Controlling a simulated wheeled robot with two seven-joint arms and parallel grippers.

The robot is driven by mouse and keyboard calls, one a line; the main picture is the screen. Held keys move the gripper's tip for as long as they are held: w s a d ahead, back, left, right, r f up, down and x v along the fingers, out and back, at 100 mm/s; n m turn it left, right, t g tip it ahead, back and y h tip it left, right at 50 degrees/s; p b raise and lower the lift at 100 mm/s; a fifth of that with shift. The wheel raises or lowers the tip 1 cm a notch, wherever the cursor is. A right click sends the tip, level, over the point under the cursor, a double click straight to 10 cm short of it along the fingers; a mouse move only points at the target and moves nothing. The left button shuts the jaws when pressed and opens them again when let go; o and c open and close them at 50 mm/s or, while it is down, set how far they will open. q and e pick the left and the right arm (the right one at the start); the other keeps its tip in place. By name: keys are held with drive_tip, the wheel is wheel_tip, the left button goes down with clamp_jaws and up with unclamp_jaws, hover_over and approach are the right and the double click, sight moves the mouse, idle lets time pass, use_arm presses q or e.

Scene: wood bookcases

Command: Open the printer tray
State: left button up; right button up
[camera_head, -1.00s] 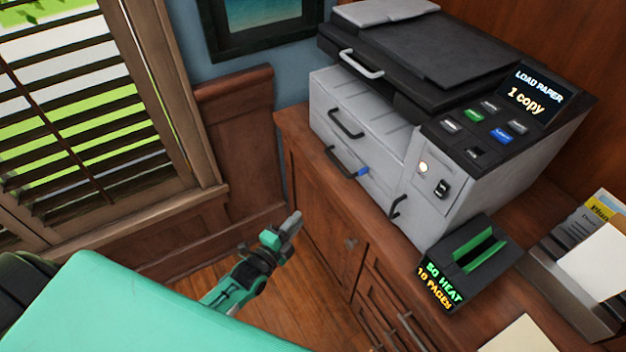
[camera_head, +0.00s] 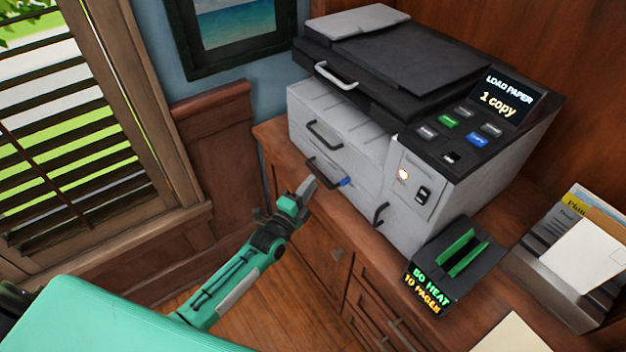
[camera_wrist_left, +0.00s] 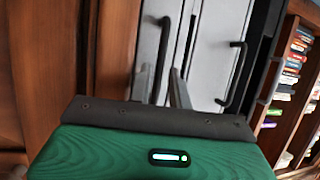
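The grey printer (camera_head: 440,185) stands on the wooden cabinet, its front facing left. Its upper front drawer has a black handle (camera_head: 324,136). The lower tray has another black handle (camera_head: 322,172) with a blue tab (camera_head: 346,182) beside it. Both drawers look closed. My left gripper (camera_head: 306,188) is just in front of the lower handle. In the left wrist view its two fingers (camera_wrist_left: 163,88) are apart, and the lower handle (camera_wrist_left: 160,55) shows between them, with no grip on it visible. The upper handle (camera_wrist_left: 238,75) is to their right. My right gripper is not in view.
The printer screen (camera_head: 503,97) reads "LOAD PAPER 1 copy". A black box with green slots (camera_head: 455,262) stands in front of the printer's right part. A paper holder (camera_head: 585,250) is at the right. A wooden wall panel (camera_head: 215,150) and window are at the left.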

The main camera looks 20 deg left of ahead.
use_arm(q)
drive_tip(key=shift+x, duration=1.05)
drive_tip(key=shift+w, duration=0.15)
clamp_jaws()
